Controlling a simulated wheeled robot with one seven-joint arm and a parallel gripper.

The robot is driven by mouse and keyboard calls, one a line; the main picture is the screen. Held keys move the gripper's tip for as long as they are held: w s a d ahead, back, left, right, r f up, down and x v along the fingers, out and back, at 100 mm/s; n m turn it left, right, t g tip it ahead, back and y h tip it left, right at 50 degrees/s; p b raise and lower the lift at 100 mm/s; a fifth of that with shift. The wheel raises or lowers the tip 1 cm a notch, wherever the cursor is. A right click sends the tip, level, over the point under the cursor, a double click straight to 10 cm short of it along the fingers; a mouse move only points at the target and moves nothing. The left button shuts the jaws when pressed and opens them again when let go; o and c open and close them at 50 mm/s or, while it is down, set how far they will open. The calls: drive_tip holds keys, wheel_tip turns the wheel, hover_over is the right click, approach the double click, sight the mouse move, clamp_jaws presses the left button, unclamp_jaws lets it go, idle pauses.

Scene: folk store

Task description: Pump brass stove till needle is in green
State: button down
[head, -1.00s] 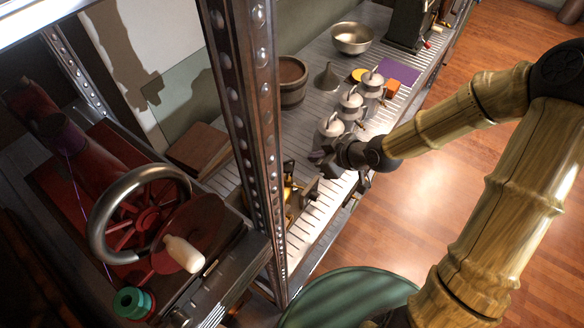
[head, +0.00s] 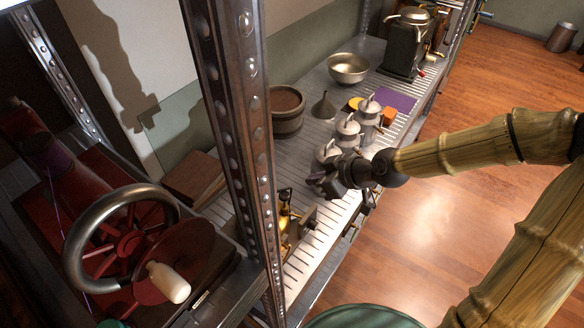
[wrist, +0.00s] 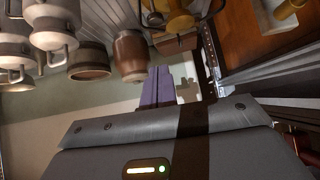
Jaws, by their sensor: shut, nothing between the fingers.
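The brass stove (head: 284,222) stands on the slatted shelf in the head view, partly hidden behind the metal post. Brass parts of what looks like the stove also show at the top of the wrist view (wrist: 178,20). Its gauge and needle cannot be made out. My gripper (head: 316,186) is shut and empty. It is above the shelf, right of and beyond the stove, apart from it and close in front of the nearest grey metal pot (head: 328,152). The fingertips are small and dark in the head view.
A perforated metal post (head: 236,150) stands between my camera and the shelf. Several grey pots stand in a row behind my gripper. A wooden tub (head: 288,118), funnel (head: 323,108) and steel bowl (head: 348,68) stand farther back. A red-wheeled machine (head: 122,240) fills the left.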

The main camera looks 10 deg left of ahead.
approach(282, 194)
drive_tip(key=w+a, duration=0.1)
drive_tip(key=a, duration=0.2)
drive_tip(key=shift+w+a+f, duration=0.15)
drive_tip(key=shift+a+f, duration=0.05)
drive_tip(key=shift+f, duration=0.4)
drive_tip(key=shift+w+a+f, duration=0.1)
drive_tip(key=shift+a+f, duration=0.1)
drive_tip(key=shift+f, duration=1)
